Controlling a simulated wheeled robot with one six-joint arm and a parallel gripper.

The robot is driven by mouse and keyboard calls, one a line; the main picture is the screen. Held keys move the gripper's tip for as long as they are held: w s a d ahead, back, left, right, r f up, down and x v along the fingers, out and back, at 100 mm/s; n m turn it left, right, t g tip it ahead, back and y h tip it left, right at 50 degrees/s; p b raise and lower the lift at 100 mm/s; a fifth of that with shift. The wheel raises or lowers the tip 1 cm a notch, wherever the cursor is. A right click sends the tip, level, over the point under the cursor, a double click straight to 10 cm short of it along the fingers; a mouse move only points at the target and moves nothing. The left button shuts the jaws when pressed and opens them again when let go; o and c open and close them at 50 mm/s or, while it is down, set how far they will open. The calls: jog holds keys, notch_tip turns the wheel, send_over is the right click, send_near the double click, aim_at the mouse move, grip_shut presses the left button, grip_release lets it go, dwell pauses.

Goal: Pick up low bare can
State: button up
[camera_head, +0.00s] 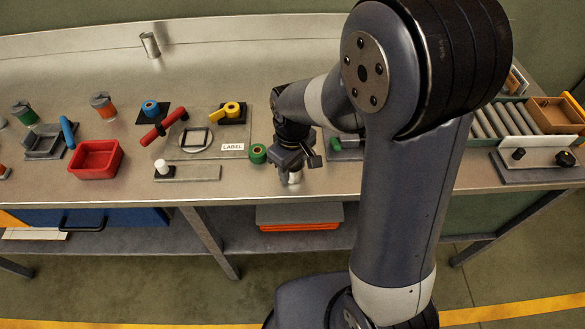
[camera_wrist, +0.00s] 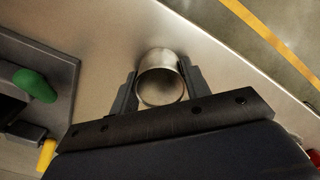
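A bare metal can (camera_head: 295,177) stands near the front edge of the steel bench, just below my gripper (camera_head: 291,160). In the wrist view the same can (camera_wrist: 161,79) sits between the two fingers of my gripper (camera_wrist: 158,75), one finger along each side. The fingers lie close against its sides. I cannot tell whether they press on it or leave a thin gap.
A green tape roll (camera_head: 258,154) lies just left of my gripper. A fixture with a green handle (camera_head: 336,144) is close on its right. A LABEL plate (camera_head: 232,147), red tray (camera_head: 95,159) and roller conveyor (camera_head: 510,117) are also on the bench. The bench's front edge is close.

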jog(key=c, duration=0.5)
jog(key=shift+c, duration=0.2)
